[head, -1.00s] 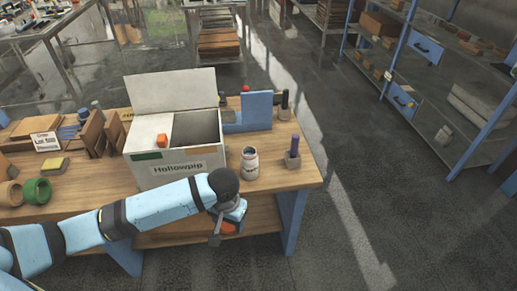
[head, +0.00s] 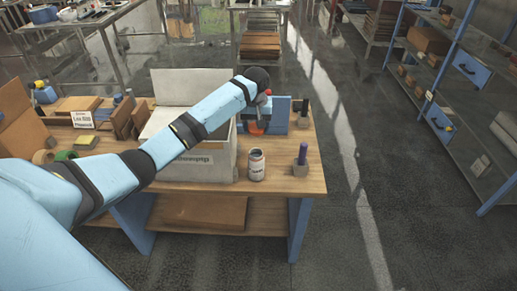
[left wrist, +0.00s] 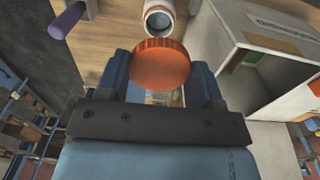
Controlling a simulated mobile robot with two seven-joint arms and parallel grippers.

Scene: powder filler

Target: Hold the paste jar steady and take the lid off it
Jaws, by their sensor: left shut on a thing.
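The paste jar (head: 256,165), white with a printed label, stands upright on the wooden bench near its front edge, right of the big white box. Its mouth is open, and nothing is holding it. The open mouth also shows at the top of the left wrist view (left wrist: 159,18). My left gripper (head: 258,118) is beyond the jar and above the bench. It is shut on the round orange lid (left wrist: 161,65), which is apart from the jar. My right gripper is not in view.
The open white box (head: 205,165) stands left of the jar, partly behind my left arm. A purple marker in a grey block (head: 300,168) stands to the right. A blue holder (head: 281,112) is at the back. Bare wood lies around the jar.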

